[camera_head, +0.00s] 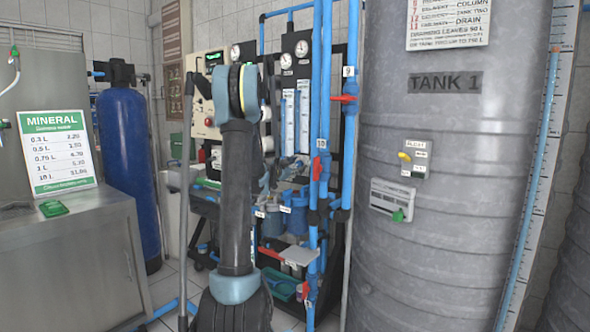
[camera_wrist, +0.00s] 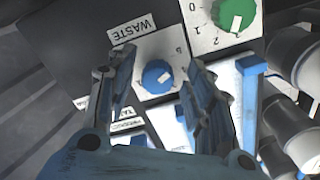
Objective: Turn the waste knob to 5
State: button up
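The waste knob (camera_wrist: 152,72) is a blue round knob with a white pointer mark on a white dial plate, in the middle of the wrist view. The label WASTE (camera_wrist: 132,29) is beside its plate. The pointer lies toward the knob's right side in the picture; the dial digits around it are too small or hidden to read surely. My gripper (camera_wrist: 155,68) is open, one finger to each side of the knob in the picture. I cannot tell whether either finger touches it. In the head view my arm covers part of the rack, and the waste knob cannot be made out.
A green knob (camera_wrist: 232,14) on a numbered white dial sits close above right in the wrist view. Grey cylinders (camera_wrist: 292,125) are at the right. In the head view, blue pipes (camera_head: 318,120) and the grey tank (camera_head: 450,170) stand right of my arm.

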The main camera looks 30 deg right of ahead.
jog(key=v, duration=1.2)
jog(key=shift+w+f, duration=0.1)
